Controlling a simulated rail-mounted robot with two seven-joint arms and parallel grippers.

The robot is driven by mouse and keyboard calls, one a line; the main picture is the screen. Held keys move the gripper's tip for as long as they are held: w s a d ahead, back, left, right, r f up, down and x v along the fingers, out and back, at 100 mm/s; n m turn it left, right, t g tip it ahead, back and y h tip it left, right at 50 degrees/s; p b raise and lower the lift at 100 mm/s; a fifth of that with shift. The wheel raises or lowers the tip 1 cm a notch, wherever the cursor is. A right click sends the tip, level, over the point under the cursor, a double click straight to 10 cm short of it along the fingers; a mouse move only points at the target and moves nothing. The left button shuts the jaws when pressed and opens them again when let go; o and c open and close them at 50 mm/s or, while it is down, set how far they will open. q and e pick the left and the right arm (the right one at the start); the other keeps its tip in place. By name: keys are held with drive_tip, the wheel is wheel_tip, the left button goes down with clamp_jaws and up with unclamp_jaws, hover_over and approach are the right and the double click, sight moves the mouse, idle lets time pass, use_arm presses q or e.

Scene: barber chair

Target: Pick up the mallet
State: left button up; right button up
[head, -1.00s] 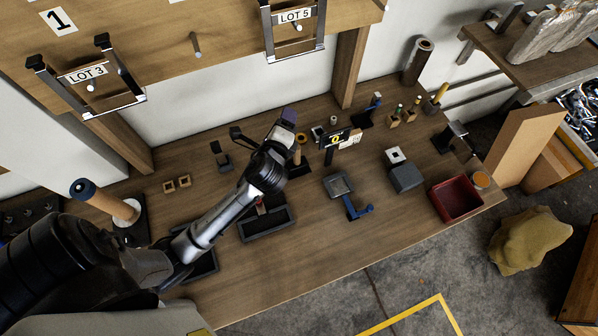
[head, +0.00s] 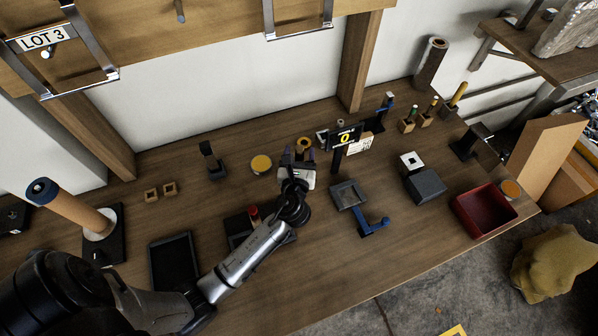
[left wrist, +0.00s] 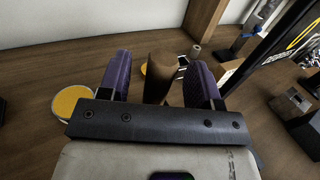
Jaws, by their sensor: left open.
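My left gripper (head: 298,155) is over the middle of the workbench, its fingers pointing toward the back wall. In the left wrist view its two purple finger pads (left wrist: 158,78) are apart. A brown wooden piece, which looks like the mallet's handle (left wrist: 160,72), stands between them. There is a visible gap to the right pad, and I see no grip on it. The mallet's lower part is hidden behind the gripper body. In the head view my gripper covers most of it. My right gripper is not in view.
A small black display (head: 345,136) stands close to the right of the gripper. A yellow-topped round tin (head: 261,164) is to its left.

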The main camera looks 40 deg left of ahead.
use_arm(q)
drive_tip(key=shift+x, duration=1.35)
drive_tip(key=shift+r, duration=0.1)
drive_tip(key=c, duration=1)
wheel_tip(320, 180, up, 9)
drive_tip(key=p, duration=0.3)
drive_tip(key=shift+p, duration=0.3)
drive_tip(key=shift+r, duration=0.5)
